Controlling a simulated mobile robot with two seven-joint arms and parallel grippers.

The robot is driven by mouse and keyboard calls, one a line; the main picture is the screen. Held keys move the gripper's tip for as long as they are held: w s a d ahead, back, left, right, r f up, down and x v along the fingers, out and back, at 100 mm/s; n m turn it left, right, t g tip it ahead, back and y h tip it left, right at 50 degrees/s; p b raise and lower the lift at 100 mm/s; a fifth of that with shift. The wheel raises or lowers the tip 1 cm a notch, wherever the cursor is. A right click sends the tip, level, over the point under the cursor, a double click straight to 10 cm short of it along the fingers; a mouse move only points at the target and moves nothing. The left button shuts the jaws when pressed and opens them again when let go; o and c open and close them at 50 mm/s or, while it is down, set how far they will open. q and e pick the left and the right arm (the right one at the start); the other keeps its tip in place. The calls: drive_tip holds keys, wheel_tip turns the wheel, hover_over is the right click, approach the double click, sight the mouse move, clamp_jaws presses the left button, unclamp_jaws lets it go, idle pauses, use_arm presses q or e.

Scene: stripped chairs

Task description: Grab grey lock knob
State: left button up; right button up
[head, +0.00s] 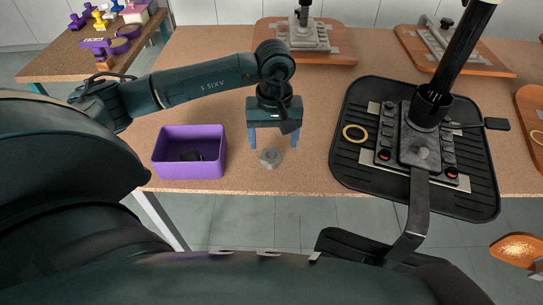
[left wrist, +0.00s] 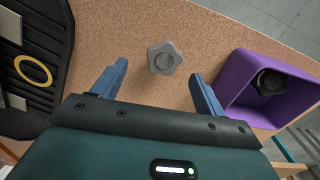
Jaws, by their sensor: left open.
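The grey lock knob (head: 271,158) lies on the cork-coloured table near its front edge. It has a lobed rim and a round centre, and it also shows in the left wrist view (left wrist: 164,58). My left gripper (head: 267,146) is open and empty above the table. In the left wrist view its two blue fingers (left wrist: 158,88) are spread wide, with the knob just beyond the gap between their tips, apart from both. My right gripper is not seen in either view.
A purple bin (head: 190,171) with a black knob (head: 192,155) inside stands left of the grey knob. A black ribbed tray (head: 345,165) with a chair mechanism and yellow ring (head: 355,133) lies to the right. More chair parts on wooden boards (head: 340,55) stand behind.

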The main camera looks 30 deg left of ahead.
sight(271, 155)
use_arm(q)
drive_tip(key=shift+s+a+f+p, duration=0.1)
drive_tip(key=shift+f+p, duration=0.1)
drive_tip(key=shift+f, duration=1.3)
drive_tip(key=shift+s+a+f+p, duration=0.1)
drive_tip(key=shift+f+p, duration=0.1)
drive_tip(key=shift+f, duration=1.3)
drive_tip(key=shift+c, duration=0.5)
drive_tip(key=c, duration=1)
drive_tip(key=shift+r, duration=0.1)
